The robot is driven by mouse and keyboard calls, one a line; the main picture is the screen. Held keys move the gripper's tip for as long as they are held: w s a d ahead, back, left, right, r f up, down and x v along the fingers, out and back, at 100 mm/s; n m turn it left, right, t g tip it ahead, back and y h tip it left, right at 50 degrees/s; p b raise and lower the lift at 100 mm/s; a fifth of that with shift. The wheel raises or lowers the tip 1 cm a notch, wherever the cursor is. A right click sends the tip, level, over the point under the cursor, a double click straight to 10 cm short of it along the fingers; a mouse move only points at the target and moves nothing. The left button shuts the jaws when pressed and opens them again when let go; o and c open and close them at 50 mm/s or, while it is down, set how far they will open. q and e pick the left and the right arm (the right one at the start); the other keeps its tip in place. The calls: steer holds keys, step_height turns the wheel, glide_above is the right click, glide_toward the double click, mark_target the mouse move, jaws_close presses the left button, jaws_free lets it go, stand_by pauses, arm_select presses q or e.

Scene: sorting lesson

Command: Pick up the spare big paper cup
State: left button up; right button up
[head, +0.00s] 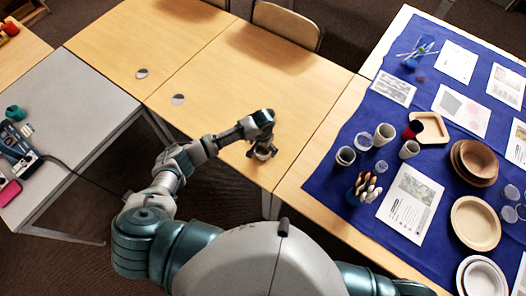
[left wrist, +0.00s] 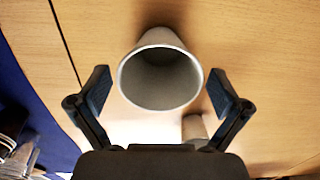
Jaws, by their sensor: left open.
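A grey paper cup (left wrist: 160,88) is in the middle of the left wrist view, its round open mouth facing the camera. In the head view a small part of this cup (head: 263,155) shows under my left gripper (head: 262,146), on the light wood table near its front right edge. In the left wrist view my left gripper (left wrist: 159,92) is open, with one finger on each side of the cup and a gap to each. A smaller cup-like thing (left wrist: 194,127) shows partly behind the gripper body. My right gripper is out of view.
The wood table (head: 225,75) is mostly clear. A grey table (head: 75,105) stands left.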

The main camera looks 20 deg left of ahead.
arm_select(q)
steer(key=shift+f, duration=0.3)
steer(key=c, duration=0.7)
steer(key=shift+c, duration=0.2)
steer(key=shift+r, duration=0.15)
